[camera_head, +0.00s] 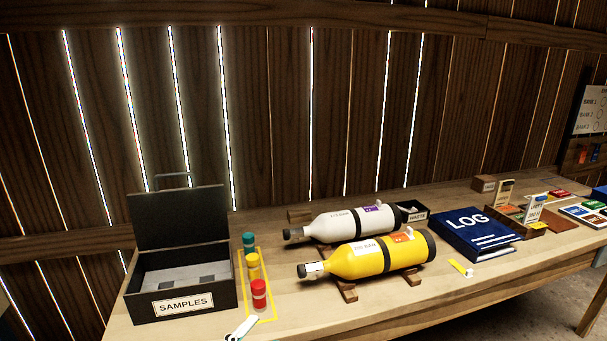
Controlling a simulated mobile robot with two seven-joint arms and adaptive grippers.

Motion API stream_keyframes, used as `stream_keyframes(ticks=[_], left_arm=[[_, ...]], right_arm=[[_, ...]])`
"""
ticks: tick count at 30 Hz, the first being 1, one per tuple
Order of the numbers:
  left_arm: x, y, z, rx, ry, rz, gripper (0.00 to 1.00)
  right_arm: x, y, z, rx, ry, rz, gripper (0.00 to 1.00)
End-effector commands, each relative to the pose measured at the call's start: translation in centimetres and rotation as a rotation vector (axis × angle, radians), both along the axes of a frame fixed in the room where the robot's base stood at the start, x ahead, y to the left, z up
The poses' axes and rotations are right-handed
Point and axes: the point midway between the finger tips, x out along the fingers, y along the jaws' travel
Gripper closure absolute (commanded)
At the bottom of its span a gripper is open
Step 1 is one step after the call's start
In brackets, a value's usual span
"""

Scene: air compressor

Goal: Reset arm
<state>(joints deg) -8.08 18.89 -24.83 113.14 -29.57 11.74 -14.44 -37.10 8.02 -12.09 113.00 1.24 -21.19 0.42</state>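Neither of my grippers shows clearly in the head view. A yellow cylinder (375,258) lies on its side on wooden cradles in the middle of the table. A white cylinder (342,224) with a purple label lies behind it. An open black box marked SAMPLES (181,306) stands at the left. Teal (248,241), yellow (253,265) and red (259,295) capped containers stand in a row beside it, by a yellow outline. A small white item (243,328) is at the front edge; I cannot tell what it is.
A blue LOG book (472,232) lies right of the cylinders. A small yellow tag (461,268) lies before it. A black WASTE bin (411,211) stands behind. Holders with cards (530,212) and coloured pieces crowd the right end. A plank wall (270,120) closes the back.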

Motion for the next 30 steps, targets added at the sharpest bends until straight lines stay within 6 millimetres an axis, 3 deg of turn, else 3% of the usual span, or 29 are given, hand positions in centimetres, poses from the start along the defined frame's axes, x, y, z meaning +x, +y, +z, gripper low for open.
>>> stream_keyframes(ticks=[1, 6, 9, 13, 19, 30], left_arm=[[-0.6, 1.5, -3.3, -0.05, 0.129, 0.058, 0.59], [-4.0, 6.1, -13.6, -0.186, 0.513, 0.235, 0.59], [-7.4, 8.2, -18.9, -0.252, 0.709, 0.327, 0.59], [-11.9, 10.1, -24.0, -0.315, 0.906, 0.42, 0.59], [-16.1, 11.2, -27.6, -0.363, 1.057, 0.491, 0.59], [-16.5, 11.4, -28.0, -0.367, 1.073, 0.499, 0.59]], right_arm=[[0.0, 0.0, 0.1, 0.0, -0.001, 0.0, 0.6], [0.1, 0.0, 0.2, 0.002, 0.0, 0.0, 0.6], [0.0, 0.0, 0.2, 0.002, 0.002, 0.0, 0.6], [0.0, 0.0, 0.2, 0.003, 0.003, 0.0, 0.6], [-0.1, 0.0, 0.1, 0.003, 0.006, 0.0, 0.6], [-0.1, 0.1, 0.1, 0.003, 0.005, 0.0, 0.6]])
